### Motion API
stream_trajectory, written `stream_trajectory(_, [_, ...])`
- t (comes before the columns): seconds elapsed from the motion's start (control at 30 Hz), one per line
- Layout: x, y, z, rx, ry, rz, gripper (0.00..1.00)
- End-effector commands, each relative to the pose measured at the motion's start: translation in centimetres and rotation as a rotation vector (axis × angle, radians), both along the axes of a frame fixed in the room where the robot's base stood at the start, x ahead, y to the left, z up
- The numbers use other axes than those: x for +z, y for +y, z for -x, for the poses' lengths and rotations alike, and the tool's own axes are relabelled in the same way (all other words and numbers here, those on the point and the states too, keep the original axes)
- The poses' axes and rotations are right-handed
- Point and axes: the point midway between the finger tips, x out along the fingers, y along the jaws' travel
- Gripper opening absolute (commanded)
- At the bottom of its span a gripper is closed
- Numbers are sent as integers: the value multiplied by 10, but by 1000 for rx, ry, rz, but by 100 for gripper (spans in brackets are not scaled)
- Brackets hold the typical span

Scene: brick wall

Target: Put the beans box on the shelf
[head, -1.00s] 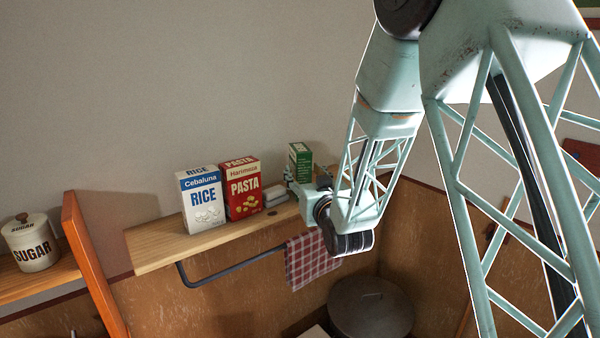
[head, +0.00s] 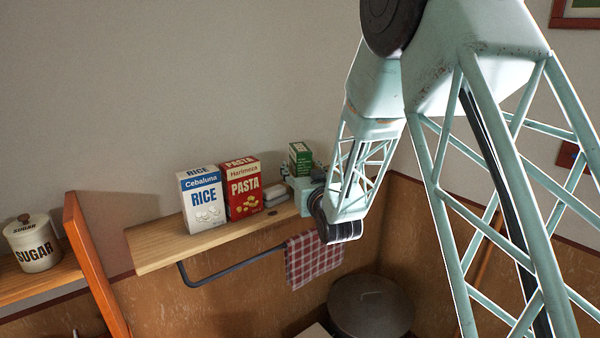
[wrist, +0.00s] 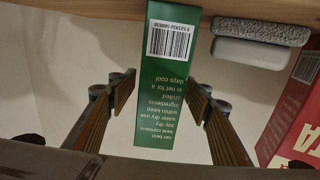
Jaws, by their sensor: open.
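The green box (head: 300,158), likely the beans box, is upright at the right end of the wooden shelf (head: 170,240) in the head view. Its lower part is hidden by my arm. In the wrist view the green box (wrist: 168,90) shows its barcode and upside-down white print, with its barcode end against the shelf (wrist: 120,8). My gripper (wrist: 162,90) is open, with one finger on each side of the box. Gaps show between both fingers and the box.
A red pasta box (head: 242,188) and a white rice box (head: 203,200) stand on the shelf to the left. A checked towel (head: 315,260) hangs from the rail below. A sugar jar (head: 33,243) is far left.

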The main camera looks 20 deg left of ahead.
Motion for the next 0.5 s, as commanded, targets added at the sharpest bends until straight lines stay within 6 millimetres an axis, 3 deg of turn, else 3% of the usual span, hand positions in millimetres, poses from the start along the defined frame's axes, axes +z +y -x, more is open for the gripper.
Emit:
stream_trajectory(0.13, [0, 0, 0, 0, 0, 0, 44])
stream_trajectory(0.5, [0, 0, 0, 0, 0, 0, 11])
